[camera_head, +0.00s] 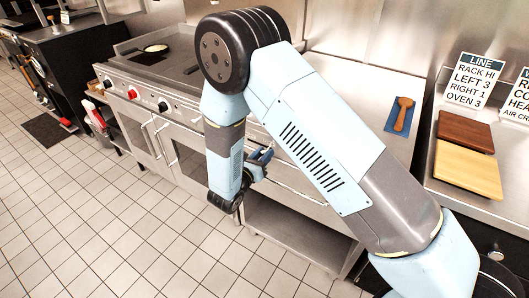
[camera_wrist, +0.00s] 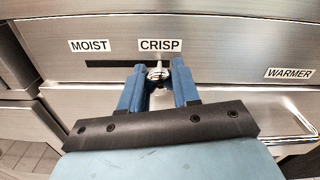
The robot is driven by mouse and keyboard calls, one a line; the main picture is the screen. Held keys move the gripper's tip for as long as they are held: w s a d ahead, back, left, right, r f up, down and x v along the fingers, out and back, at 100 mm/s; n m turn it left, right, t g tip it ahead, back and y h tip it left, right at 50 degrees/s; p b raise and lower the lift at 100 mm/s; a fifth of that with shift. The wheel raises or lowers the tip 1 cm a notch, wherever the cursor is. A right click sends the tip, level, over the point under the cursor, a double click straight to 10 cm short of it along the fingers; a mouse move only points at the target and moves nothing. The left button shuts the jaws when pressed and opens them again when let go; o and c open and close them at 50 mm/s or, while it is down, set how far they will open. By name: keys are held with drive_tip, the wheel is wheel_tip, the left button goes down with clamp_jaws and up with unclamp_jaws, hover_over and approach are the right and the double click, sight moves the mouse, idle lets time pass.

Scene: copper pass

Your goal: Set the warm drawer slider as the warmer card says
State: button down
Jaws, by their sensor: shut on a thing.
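In the wrist view, my gripper (camera_wrist: 158,82) is shut on the slider knob (camera_wrist: 157,70), a small pale metal knob. The knob stands in a dark horizontal slot (camera_wrist: 105,63) on the steel drawer front, under the CRISP label (camera_wrist: 160,45). The MOIST label (camera_wrist: 89,46) is to the left, above the slot's left end. The WARMER label (camera_wrist: 289,73) is at the right. In the head view my gripper (camera_head: 262,158) is at the drawer front, and my arm hides the slider. I see no readable warmer card.
A LINE card (camera_head: 473,80) and a partly cut-off card (camera_head: 520,98) stand on the right counter. Brown (camera_head: 465,132) and yellow (camera_head: 467,168) boards lie there. A wooden spoon (camera_head: 403,114) lies on a blue mat.

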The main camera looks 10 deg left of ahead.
drive_tip(key=c, duration=0.9)
unclamp_jaws()
drive_tip(key=shift+d, duration=0.25)
drive_tip(key=shift+o, duration=0.2)
drive_tip(key=shift+s, duration=0.1)
drive_tip(key=v, duration=1.3)
drive_tip(key=shift+s, duration=0.3)
drive_tip(key=shift+a, duration=0.15)
